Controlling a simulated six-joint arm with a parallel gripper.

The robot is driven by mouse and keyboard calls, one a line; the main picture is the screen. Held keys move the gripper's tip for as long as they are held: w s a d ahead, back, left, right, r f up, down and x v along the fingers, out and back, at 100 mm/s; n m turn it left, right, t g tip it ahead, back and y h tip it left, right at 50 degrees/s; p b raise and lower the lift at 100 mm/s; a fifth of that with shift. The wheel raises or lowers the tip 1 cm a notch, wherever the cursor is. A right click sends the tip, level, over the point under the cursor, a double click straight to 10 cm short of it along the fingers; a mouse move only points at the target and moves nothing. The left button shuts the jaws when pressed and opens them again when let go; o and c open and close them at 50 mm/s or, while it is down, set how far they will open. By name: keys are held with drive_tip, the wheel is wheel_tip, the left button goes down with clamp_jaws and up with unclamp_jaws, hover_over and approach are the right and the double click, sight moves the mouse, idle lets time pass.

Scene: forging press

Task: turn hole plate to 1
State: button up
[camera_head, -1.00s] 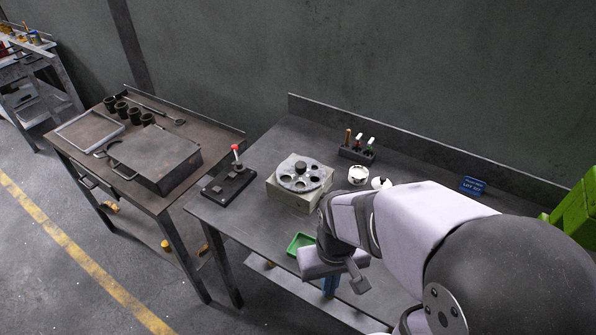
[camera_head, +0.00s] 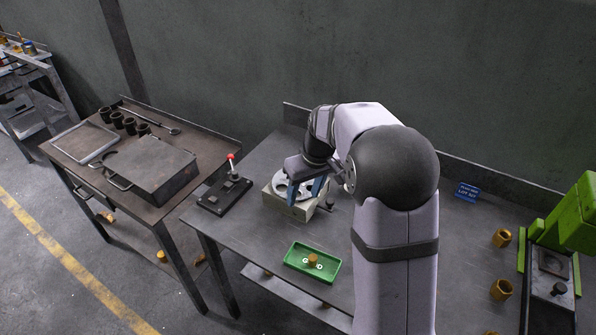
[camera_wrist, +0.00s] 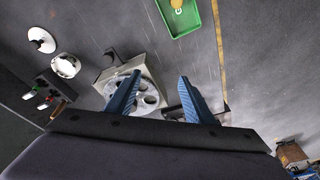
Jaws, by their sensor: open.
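The hole plate (camera_head: 284,191) is a grey round disc with several holes, lying on a pale square block (camera_head: 289,207) on the main bench. It also shows in the wrist view (camera_wrist: 148,92), partly hidden behind my left finger. My gripper (camera_head: 305,192) is at the plate in the head view, with my wrist covering much of the disc. In the wrist view my gripper's (camera_wrist: 158,92) two blue fingers are apart, with nothing seen held between them. I cannot tell whether a finger touches the plate. Any number marks on the plate are too small to read.
A black lever base with a red knob (camera_head: 231,158) stands left of the block. A green tray (camera_head: 291,259) with small parts lies in front. White pots (camera_wrist: 66,66) and a tool rack (camera_wrist: 45,92) are near the block. A green press (camera_head: 572,215) stands far right.

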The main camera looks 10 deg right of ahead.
drive_tip(key=w+d+n+t, duration=0.1)
drive_tip(key=w+d+n, duration=0.1)
drive_tip(key=w, duration=1)
drive_tip(key=shift+w+d+r+t+y, duration=0.15)
drive_tip(key=shift+w+d+t+y, duration=0.2)
drive_tip(key=shift+d, duration=0.4)
drive_tip(key=shift+p+x, duration=1.7)
drive_tip(key=shift+x, duration=1.9)
drive_tip(key=shift+c, duration=0.6)
clamp_jaws()
